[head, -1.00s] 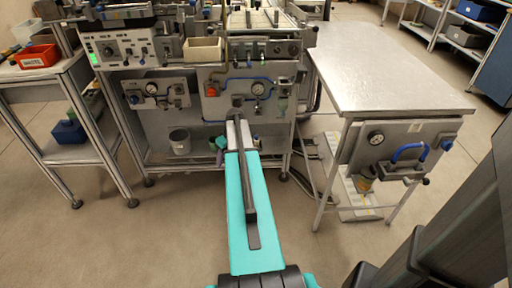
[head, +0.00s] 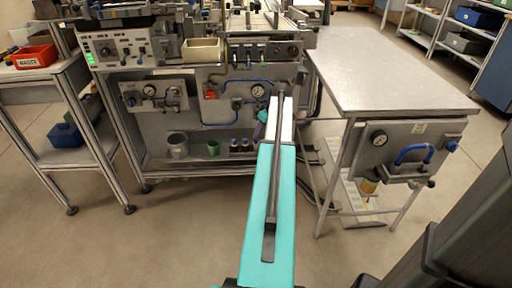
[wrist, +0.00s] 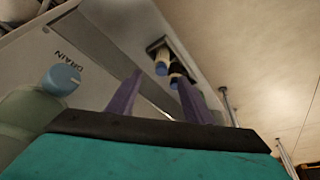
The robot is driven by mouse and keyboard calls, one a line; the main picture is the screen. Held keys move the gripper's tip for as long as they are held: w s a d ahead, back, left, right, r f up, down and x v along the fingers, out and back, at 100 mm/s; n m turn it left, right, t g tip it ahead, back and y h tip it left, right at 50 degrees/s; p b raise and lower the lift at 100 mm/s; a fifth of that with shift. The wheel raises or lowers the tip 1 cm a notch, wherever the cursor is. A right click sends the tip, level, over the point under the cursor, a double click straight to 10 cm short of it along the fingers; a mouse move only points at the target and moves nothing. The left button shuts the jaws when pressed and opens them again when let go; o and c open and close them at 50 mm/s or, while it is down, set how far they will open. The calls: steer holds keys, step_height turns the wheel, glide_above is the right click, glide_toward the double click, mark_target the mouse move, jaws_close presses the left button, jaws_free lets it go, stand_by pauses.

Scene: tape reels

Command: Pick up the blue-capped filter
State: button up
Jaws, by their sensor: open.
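My gripper (wrist: 157,100) shows two purple fingers spread apart with nothing between them. In the head view it (head: 262,118) is small, in front of the bench's lower panel, partly hidden by my arm. In the wrist view two pale and dark cylinders with blue ends (wrist: 162,62) lie beyond the fingertips, apart from them. A rounded pale green body with a blue cap (wrist: 61,80) stands left of the fingers, by the word DRAIN. In the head view two small dark cylinders with blue (head: 240,145) stand on the low shelf. I cannot tell which is the filter.
A grey bucket (head: 178,145) and a green cup (head: 213,147) stand on the bench's low shelf. A panel with gauges and blue tubing (head: 240,97) is above. A table (head: 385,70) stands right, its front panel with a blue handle. Open floor lies in front.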

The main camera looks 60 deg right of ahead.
mark_target(256, 145)
steer(key=shift+x, duration=1.2)
steer(key=shift+b+x, duration=0.85)
steer(key=shift+x, duration=1.75)
steer(key=shift+s+a, duration=0.15)
steer(key=shift+a, duration=0.05)
steer(key=c, duration=1.1)
